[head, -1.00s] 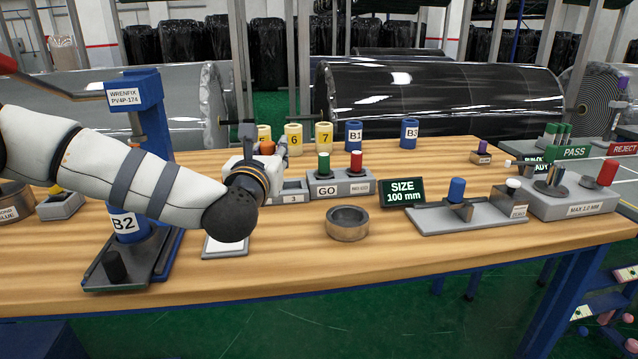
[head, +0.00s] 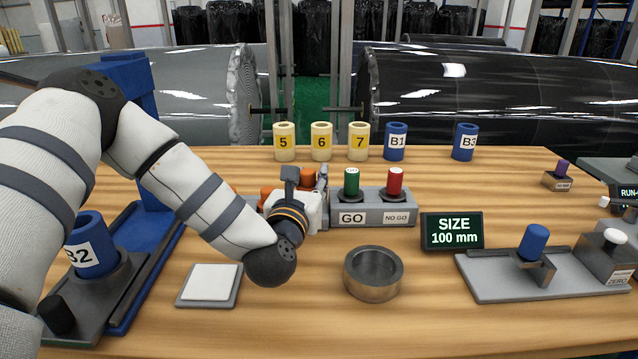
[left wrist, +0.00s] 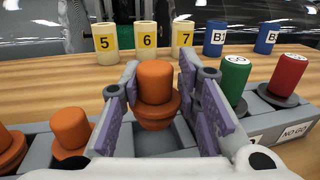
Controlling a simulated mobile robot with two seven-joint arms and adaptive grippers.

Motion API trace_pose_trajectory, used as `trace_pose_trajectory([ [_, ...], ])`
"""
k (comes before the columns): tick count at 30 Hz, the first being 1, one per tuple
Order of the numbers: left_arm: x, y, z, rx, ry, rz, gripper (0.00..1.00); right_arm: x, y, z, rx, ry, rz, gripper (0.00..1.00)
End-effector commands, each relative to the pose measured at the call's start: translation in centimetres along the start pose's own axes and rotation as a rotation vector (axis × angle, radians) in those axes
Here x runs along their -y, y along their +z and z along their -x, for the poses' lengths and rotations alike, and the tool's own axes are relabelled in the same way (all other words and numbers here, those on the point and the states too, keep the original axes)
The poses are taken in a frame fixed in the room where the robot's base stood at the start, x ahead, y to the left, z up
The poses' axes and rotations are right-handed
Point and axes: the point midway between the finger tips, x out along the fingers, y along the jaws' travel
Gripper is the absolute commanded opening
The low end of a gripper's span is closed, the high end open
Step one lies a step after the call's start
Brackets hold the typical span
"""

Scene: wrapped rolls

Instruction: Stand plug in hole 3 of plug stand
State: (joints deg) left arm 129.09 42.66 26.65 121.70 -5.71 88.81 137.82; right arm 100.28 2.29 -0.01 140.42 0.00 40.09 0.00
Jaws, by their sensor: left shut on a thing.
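My left gripper (head: 318,182) is shut on an orange plug (head: 308,176), by the left end of the GO block. In the left wrist view the purple finger pads of this gripper (left wrist: 160,84) stand on both sides of the held plug (left wrist: 155,88), which is upright with a wide collar. The grey plug stand (left wrist: 98,162) lies under it, with more orange plugs (left wrist: 70,130) to the left. Whether the held plug's foot is in a hole is hidden, and no hole number is readable now. My right gripper is not in view.
The grey GO block (head: 372,212) with green and red plugs stands close to the right. Numbered yellow cylinders (head: 321,142) and blue ones (head: 396,142) stand behind. A metal ring (head: 372,273) and a white pad (head: 210,284) lie in front.

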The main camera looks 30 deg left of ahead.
Motion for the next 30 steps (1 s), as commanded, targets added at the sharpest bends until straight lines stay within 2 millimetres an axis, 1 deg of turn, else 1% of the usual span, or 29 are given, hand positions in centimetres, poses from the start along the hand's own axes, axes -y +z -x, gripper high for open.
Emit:
trace_pose_trajectory([
  [1,0.0,-3.0,0.0,-0.028,0.0,-0.012,0.02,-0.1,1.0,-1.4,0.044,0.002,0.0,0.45],
  [2,0.0,-3.3,0.0,-0.026,0.0,-0.011,0.02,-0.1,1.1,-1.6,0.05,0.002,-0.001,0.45],
  [6,-0.1,-2.5,0.0,-0.009,0.001,-0.004,0.02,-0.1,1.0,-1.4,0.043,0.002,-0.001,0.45],
  [9,-0.1,-2.3,0.0,-0.007,0.001,-0.003,0.02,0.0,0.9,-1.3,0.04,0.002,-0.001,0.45],
  [21,-0.1,-3.7,0.0,-0.01,0.002,-0.004,0.02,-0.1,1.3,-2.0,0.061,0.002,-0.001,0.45],
  [23,-0.1,-3.6,0.0,-0.008,0.002,-0.004,0.02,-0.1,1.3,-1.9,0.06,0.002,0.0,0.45],
  [24,-0.1,-3.5,0.0,-0.008,0.002,-0.004,0.34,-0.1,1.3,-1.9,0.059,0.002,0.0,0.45],
  [26,-0.1,-3.5,0.0,-0.008,0.002,-0.004,0.48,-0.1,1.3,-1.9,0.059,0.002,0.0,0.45],
  [27,-0.1,-3.5,0.0,-0.008,0.002,-0.004,0.5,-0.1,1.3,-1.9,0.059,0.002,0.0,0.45],
  [30,0.0,-3.5,0.1,-0.008,0.0,-0.003,0.5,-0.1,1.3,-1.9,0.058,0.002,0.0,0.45],
])
